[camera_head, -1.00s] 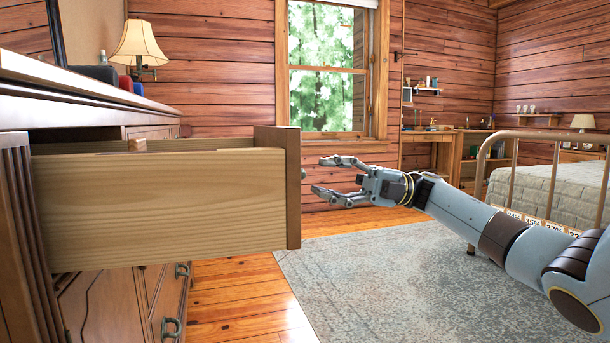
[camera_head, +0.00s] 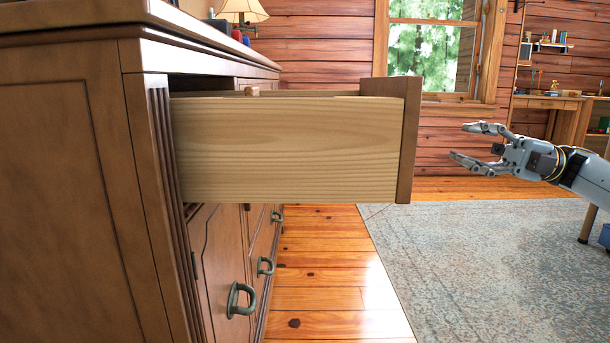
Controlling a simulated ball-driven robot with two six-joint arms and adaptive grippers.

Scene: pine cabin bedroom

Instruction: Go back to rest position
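My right gripper (camera_head: 468,144) reaches in from the right edge with its fingers pointing left. Its two fingers are spread apart with nothing between them. It hangs in the air to the right of the open drawer (camera_head: 290,150), with a clear gap between the fingertips and the drawer front (camera_head: 408,140). The drawer stands pulled out of the wooden dresser (camera_head: 70,200); its inside is mostly hidden by its side wall. My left gripper does not show.
The dresser fills the left side. A lamp (camera_head: 243,10) stands on its top. Below the drawer are green handles (camera_head: 240,300). A grey rug (camera_head: 480,260) covers the open floor at right. A window (camera_head: 430,50) and a desk (camera_head: 550,105) are at the back.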

